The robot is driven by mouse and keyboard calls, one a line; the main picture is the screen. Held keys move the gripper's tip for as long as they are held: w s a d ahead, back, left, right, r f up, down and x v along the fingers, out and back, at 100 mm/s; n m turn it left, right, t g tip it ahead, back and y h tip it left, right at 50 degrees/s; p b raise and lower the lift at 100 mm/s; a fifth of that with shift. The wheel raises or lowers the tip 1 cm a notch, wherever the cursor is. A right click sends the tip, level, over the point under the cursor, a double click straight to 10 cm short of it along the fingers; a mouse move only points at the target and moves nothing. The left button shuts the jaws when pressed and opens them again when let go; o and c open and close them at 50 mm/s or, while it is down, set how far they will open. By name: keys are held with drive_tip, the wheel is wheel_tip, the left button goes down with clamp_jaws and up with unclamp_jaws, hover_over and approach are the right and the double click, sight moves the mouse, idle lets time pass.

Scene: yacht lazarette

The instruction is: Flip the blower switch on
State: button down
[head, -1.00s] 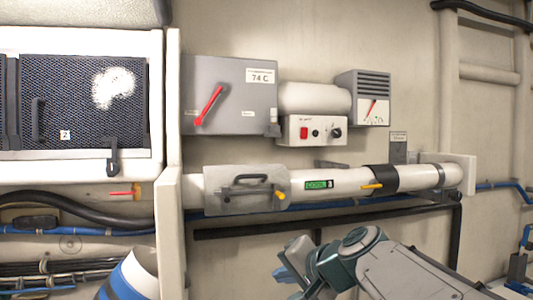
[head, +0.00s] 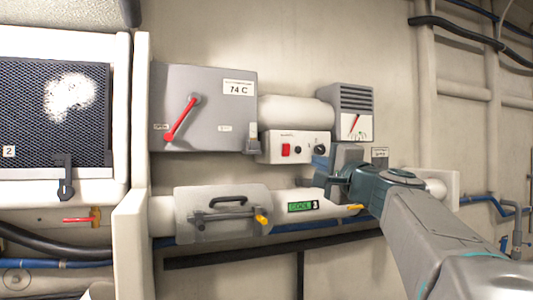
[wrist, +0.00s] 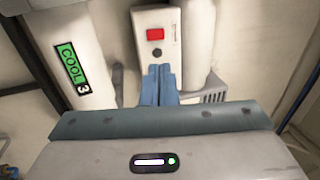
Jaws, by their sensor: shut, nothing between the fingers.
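A white control box (head: 300,147) on the wall carries a red rocker switch (head: 286,150), a small dark button and a black knob (head: 320,149). Its small label is too small to read, and I cannot tell which way the rocker is set. In the wrist view the red rocker (wrist: 155,34) shows near the top of the box, with the dark button (wrist: 157,52) below it. My gripper (wrist: 159,70) is shut and empty, its blue-grey fingertips over the knob end of the box. In the head view my gripper (head: 335,163) is just right of and below the box; contact is unclear.
A grey box (head: 225,110) with a red lever and a 74 C label is on the left. A vented gauge unit (head: 352,100) is above right. A white pipe (head: 285,203) with a green COOL 3 label and yellow handles runs below.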

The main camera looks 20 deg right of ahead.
sight(287, 147)
drive_tip(key=p+x, duration=0.5)
drive_tip(key=x, duration=0.7)
drive_tip(key=shift+w+r, duration=0.15)
drive_tip(key=shift+w, duration=0.2)
drive_tip(key=shift+w+p, duration=0.35)
drive_tip(key=shift+w, duration=0.25)
